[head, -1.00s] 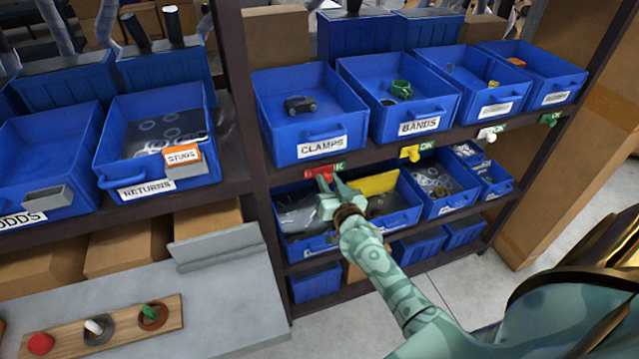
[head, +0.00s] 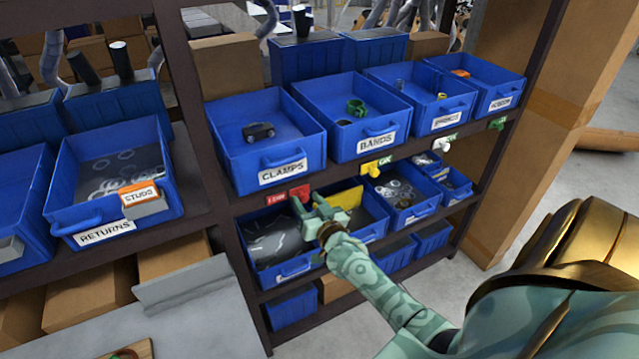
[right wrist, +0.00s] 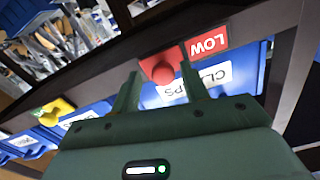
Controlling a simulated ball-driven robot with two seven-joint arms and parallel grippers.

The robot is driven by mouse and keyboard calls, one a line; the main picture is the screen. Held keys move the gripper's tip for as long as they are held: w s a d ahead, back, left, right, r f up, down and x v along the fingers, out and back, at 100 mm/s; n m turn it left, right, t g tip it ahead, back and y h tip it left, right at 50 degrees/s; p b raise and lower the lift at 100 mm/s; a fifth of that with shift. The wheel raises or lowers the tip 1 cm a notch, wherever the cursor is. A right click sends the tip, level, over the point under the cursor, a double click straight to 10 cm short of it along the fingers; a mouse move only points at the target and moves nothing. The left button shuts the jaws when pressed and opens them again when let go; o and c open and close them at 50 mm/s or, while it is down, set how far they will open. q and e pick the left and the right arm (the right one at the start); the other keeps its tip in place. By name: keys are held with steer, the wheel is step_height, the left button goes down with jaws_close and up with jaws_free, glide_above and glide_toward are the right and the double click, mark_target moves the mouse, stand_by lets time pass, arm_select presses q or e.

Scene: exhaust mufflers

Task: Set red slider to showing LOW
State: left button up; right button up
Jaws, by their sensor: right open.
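The red slider (head: 297,204) sits on the shelf rail below the bin labelled CLAMPS (head: 266,141). A red label (head: 275,197) shows to its left. In the right wrist view the slider's round red knob (right wrist: 160,69) is beside a red label reading LOW (right wrist: 206,42); no green shows there. My right gripper (head: 311,211) is at the slider in the head view. In the right wrist view its open fingers (right wrist: 160,78) stand on either side of the knob; I cannot tell whether either touches it. My left gripper is not in view.
A yellow slider (head: 372,169), a white slider (head: 442,145) and a green slider (head: 495,124) sit farther along the rail, with green labels beside them. Blue bins are above, and lower bins (head: 405,195) are below.

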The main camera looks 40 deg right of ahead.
steer(key=p+v, duration=0.1)
steer(key=v, duration=1.5)
steer(key=shift+d, duration=0.2)
steer(key=s+a+f+n+g+y, duration=0.1)
steer(key=s+a+f+g, duration=0.2)
steer(key=f, duration=0.6)
steer(key=s+a+f+n+g+y+b, duration=0.1)
steer(key=s+f+n+g+y, duration=0.15)
steer(key=s+f, duration=0.45)
steer(key=s+a+f+n+g, duration=0.1)
steer(key=s+a+f+g, duration=0.15)
steer(key=f, duration=0.85)
steer(key=s+a+f+n+g+b, duration=0.2)
steer(key=s+f+g, duration=0.2)
steer(key=s+f, duration=0.4)
steer(key=s+a+f+n+g+b, duration=0.2)
steer(key=s+f+g, duration=0.2)
steer(key=s+f, duration=0.4)
steer(key=s+y, duration=0.1)
steer(key=s, duration=0.5)
steer(key=shift+a+f+g, duration=0.2)
steer(key=shift+f+g, duration=0.1)
